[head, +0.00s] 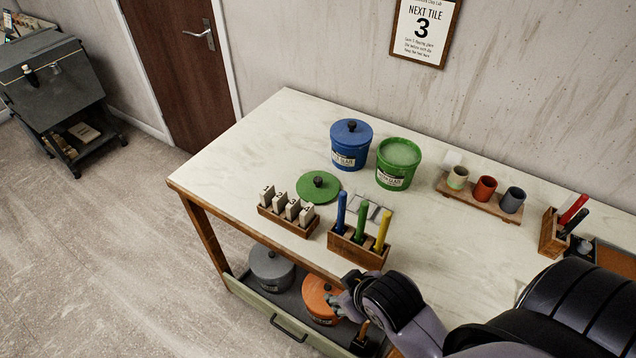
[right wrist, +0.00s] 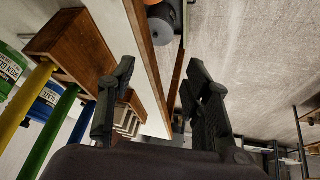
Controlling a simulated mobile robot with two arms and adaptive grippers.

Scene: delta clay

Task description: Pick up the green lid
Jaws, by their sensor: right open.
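The green lid (head: 318,186) lies flat on the table, its dark knob facing up, left of the open green glaze bucket (head: 398,163) and in front of the blue bucket (head: 350,144). My right gripper (head: 346,294) is at the table's front edge, nearer me than the lid and apart from it. In the right wrist view my right gripper (right wrist: 160,100) has its two fingers spread with nothing between them. The lid cannot be made out in that view. My left gripper is in neither view.
A wooden block with blue, green and yellow sticks (head: 358,248) and a rack of pale tiles (head: 288,212) stand between my gripper and the lid. A cup rack (head: 480,200) is at the right. Grey (head: 271,268) and orange (head: 320,300) lidded pots sit below the tabletop.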

